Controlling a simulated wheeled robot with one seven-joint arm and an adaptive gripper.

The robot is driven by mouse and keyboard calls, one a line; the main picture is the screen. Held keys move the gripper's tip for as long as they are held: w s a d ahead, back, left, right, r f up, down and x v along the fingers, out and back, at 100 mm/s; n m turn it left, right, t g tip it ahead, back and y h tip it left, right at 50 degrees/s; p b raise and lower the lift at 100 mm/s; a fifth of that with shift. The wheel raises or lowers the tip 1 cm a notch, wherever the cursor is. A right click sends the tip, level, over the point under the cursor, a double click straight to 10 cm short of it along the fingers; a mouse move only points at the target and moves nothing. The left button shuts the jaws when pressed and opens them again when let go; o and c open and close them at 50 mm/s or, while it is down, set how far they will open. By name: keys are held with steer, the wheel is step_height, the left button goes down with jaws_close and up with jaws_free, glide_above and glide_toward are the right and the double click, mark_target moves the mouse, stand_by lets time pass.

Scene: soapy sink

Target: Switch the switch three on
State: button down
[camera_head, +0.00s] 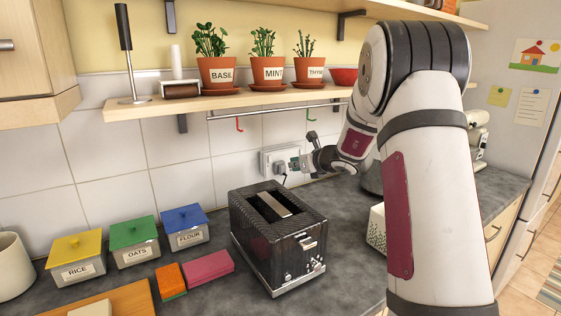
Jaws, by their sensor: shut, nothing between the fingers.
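A white socket and switch plate (267,157) is on the tiled wall below the shelf, behind the toaster. A dark plug (280,168) with a cord sits in it. The single switches are too small to tell apart, so I cannot tell which is switch three or how it is set. My gripper (299,163) is shut and empty at the right part of the plate and hides some of it. I cannot tell whether its fingertips touch the plate.
A black toaster (270,238) stands on the dark counter below the plate. A shelf (225,100) with potted herbs and a hook rail (270,111) run above my gripper. Labelled boxes, including the flour box (188,233), and a pink sponge (208,267) lie left of the toaster.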

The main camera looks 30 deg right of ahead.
steer(key=shift+s+f, duration=0.1)
steer(key=shift+f, duration=0.1)
stand_by(0.3)
steer(key=p, duration=0.1)
glide_toward(270, 159)
steer(key=w+f, duration=0.2)
steer(key=f, duration=0.1)
steer(key=w+f, duration=0.1)
steer(key=f, duration=0.1)
steer(key=shift+w+a, duration=0.25)
steer(key=shift+w+f, duration=0.1)
steer(key=shift+w, duration=0.85)
